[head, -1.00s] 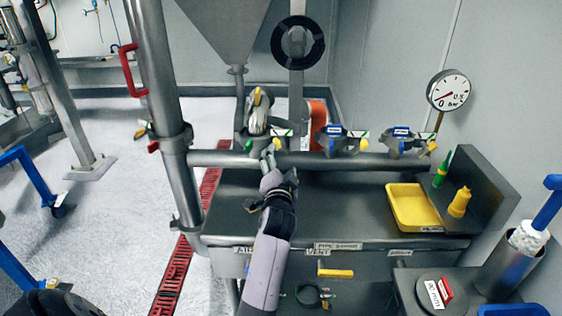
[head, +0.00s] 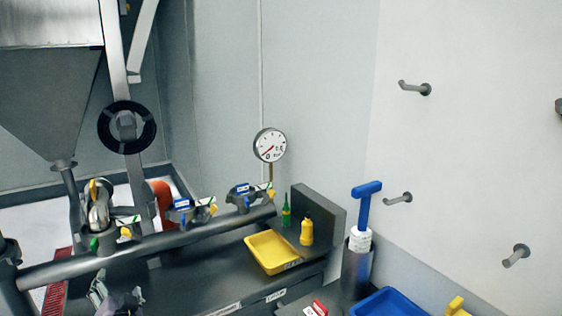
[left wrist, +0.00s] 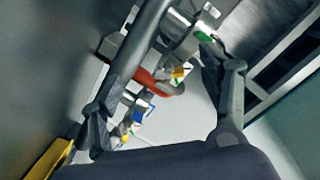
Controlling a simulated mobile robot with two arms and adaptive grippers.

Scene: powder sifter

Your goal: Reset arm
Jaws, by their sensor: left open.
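My left gripper (head: 112,296) is at the bottom left of the head view, over the dark bench below the steel pipe. In the left wrist view its two fingers (left wrist: 160,112) are spread apart with nothing held between them. The pipe (left wrist: 143,45) and the valves on it show beyond and between the fingers. In the head view the pipe (head: 150,246) carries several valves, among them a left one (head: 100,208) with a yellow handle and ones with blue labels (head: 184,212). My right gripper is in neither view.
A yellow tray (head: 258,242) sits on the bench beside green (head: 286,212) and yellow (head: 306,232) bottles. A pressure gauge (head: 269,145) stands behind. A blue-handled tool (head: 366,200) is in a steel cylinder (head: 356,272), near a blue bin (head: 388,302). Hooks (head: 415,88) project from the right wall.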

